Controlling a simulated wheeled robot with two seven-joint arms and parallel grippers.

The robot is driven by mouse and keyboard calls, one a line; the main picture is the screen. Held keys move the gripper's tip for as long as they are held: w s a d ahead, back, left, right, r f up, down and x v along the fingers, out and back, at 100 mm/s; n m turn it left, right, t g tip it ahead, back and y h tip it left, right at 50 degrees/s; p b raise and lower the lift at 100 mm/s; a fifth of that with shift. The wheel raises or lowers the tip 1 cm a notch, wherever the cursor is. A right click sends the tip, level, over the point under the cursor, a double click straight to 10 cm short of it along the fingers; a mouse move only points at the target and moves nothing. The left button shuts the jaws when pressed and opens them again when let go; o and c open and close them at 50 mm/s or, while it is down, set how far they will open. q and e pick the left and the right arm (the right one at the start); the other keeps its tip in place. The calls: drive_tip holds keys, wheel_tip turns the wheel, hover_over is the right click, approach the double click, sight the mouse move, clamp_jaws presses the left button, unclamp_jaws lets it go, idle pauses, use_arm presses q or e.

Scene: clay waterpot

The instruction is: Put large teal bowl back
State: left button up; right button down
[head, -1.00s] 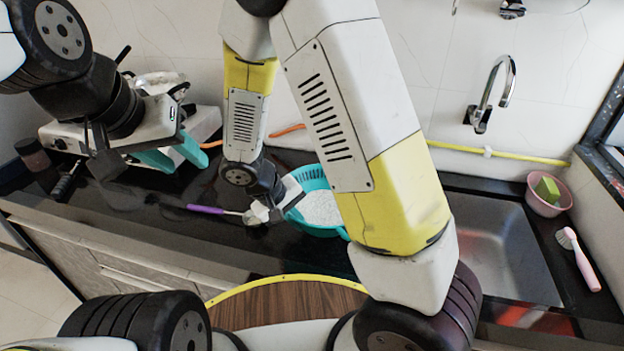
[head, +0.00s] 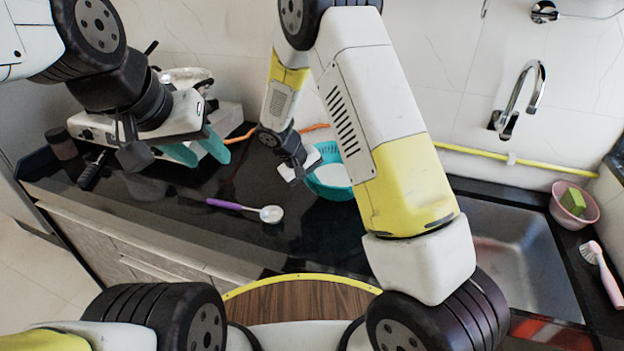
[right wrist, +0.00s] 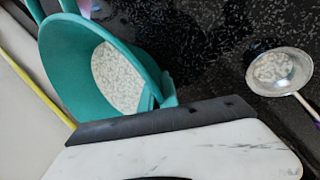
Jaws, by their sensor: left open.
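The large teal bowl (head: 352,186) is on the black counter left of the sink, partly hidden behind my right arm. White contents show inside it. It also shows in the right wrist view (right wrist: 75,75), with pale speckled contents. My right gripper (head: 300,166) is at the bowl's left side, close to its rim. Its fingers are not clear, so I cannot tell whether they grip the rim. My left gripper (head: 197,150), with teal fingers, is open and empty above the counter, in front of the white appliance.
A purple-handled ladle (head: 270,214) lies on the counter and shows in the right wrist view (right wrist: 280,68). A white appliance (head: 165,125) stands at the back left. The sink (head: 520,255), faucet (head: 520,95), pink bowl (head: 574,207) and pink brush (head: 600,268) are at the right.

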drive_tip(key=shift+f, duration=1.7)
drive_tip(key=c, duration=1.6)
unclamp_jaws()
drive_tip(key=shift+s+f, duration=0.1)
drive_tip(key=v, duration=1.1)
drive_tip(key=s+d+r+m+y, duration=0.1)
drive_tip(key=s+d+r+y, duration=0.2)
drive_tip(key=r, duration=0.5)
drive_tip(key=s+d+r+m+t+y, duration=0.1)
drive_tip(key=s+d+r, duration=0.2)
drive_tip(key=s, duration=0.3)
drive_tip(key=s+d+r+m+t+y, duration=0.1)
drive_tip(key=s+d+r, duration=0.2)
drive_tip(key=s+r, duration=0.3)
drive_tip(key=s+d+r+m+t+y, duration=0.1)
drive_tip(key=s+d+r, duration=0.3)
drive_tip(key=s, duration=0.4)
drive_tip(key=shift+r+t+y, duration=0.4)
drive_tip(key=shift+r+y, duration=0.1)
drive_tip(key=shift+r, duration=0.25)
